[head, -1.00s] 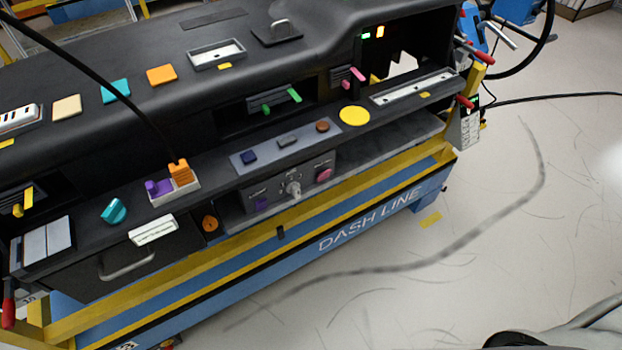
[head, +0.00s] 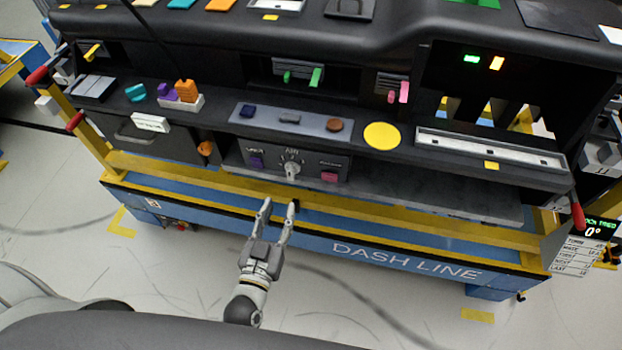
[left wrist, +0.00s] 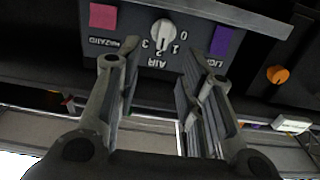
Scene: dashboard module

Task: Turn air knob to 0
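The air knob (head: 292,170) is a pale grey dial on the dark control panel (head: 273,163), under the word AIR. It also shows in the left wrist view (left wrist: 162,33), upside down, with the digits 0 to 3 around it. Its grip looks turned towards the middle digits; I cannot tell the exact setting. My left gripper (head: 279,206) is open and empty, in front of and below the panel, apart from the knob. In the left wrist view its fingers (left wrist: 176,44) stand on either side below the knob. My right gripper is not in view.
A purple button (head: 256,162) and a pink button (head: 329,177) flank the knob. A dark ledge (head: 222,113) overhangs the panel. A yellow rail (head: 400,217) runs below it. An orange knob (head: 205,148) sits left.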

